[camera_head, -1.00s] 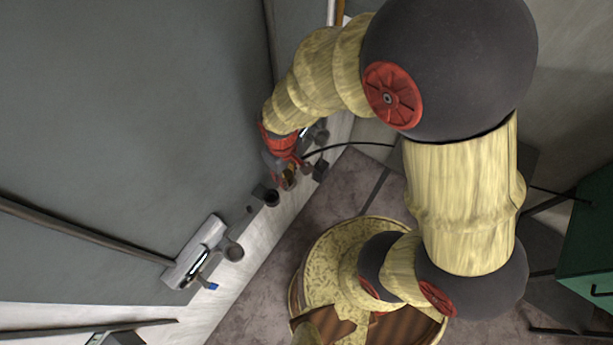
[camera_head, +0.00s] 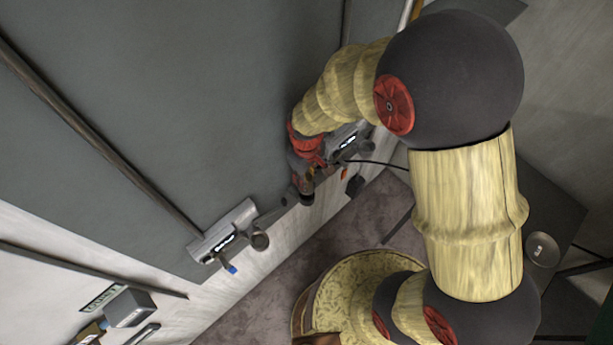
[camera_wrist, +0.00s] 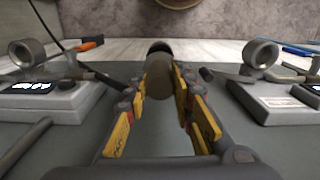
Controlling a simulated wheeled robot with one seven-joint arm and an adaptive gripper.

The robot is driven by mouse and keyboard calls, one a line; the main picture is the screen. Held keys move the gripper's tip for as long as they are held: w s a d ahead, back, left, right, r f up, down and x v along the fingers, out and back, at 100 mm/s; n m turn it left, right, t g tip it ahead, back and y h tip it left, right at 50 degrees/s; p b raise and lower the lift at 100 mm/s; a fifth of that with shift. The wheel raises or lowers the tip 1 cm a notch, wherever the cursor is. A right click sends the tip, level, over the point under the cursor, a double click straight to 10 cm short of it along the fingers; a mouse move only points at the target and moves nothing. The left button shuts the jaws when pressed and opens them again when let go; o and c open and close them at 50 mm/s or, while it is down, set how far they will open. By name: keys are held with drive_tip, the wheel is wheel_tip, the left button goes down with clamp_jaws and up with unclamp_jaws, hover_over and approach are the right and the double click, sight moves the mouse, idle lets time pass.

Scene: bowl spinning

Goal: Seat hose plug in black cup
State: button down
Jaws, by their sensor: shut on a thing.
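My gripper (camera_head: 307,182) is low over the edge of the grey bench. In the wrist view, its yellow-padded fingers (camera_wrist: 163,95) are closed around a rounded grey-brown piece (camera_wrist: 158,82), which appears to be the hose plug. The dark cup (camera_wrist: 160,47) shows just beyond that piece, in line with it; the two overlap in the picture, and I cannot tell whether the plug is inside. In the head view, the black cup (camera_head: 305,199) is right below the fingertips, partly hidden by them. The plug is not clear there.
A grey device with a cup (camera_head: 260,241) and a blue-tipped lever (camera_head: 231,268) stands left of my gripper. Another device (camera_head: 350,138) is close behind my gripper on the right. A thin black hose (camera_head: 378,162) arcs right from near it. The bench (camera_head: 190,90) behind is mostly bare.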

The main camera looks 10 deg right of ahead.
drive_tip(key=shift+f+b, duration=1.4)
drive_tip(key=shift+f, duration=0.75)
drive_tip(key=shift+f+b, duration=0.35)
drive_tip(key=shift+f, duration=0.1)
drive_tip(key=c, duration=1.5)
unclamp_jaws()
drive_tip(key=shift+c, duration=0.2)
drive_tip(key=shift+o, duration=0.6)
wheel_tip(320, 180, up, 12)
drive_tip(key=shift+r, duration=0.1)
